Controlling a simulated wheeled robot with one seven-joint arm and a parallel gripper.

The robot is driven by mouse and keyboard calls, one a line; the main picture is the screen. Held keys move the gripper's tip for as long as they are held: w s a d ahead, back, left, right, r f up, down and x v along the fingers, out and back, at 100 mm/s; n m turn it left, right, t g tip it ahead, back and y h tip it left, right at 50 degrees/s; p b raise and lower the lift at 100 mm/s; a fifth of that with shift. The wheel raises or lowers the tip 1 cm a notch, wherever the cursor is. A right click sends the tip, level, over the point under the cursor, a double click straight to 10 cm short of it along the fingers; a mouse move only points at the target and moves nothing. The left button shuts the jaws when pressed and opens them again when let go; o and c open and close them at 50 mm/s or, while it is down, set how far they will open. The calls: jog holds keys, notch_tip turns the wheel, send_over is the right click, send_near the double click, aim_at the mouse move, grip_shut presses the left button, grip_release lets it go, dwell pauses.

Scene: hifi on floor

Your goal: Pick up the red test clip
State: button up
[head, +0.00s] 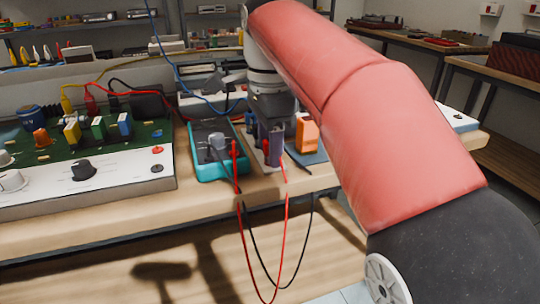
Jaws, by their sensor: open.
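A thin red test clip (235,166) stands out at the front right side of the teal-framed multimeter (205,171), near the bench's front edge. A red lead runs from it in a loop below the edge. Another small red piece shows lower right of the clip, by my gripper's fingers; I cannot tell whether it belongs to the same lead. My gripper (269,145) is open, pointing down over the bench just right of the multimeter. My red arm hides part of the bench behind it. I see nothing held, but the space between the fingers is hard to make out.
A green circuit board panel (100,185) with knobs and coloured plugs fills the left of the wooden bench (100,220). An orange block (307,134) stands right of my gripper. Red and black leads hang below the front edge. Shelves and other benches stand behind.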

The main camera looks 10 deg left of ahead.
jog(key=c, duration=0.9)
jog(key=shift+c, duration=0.2)
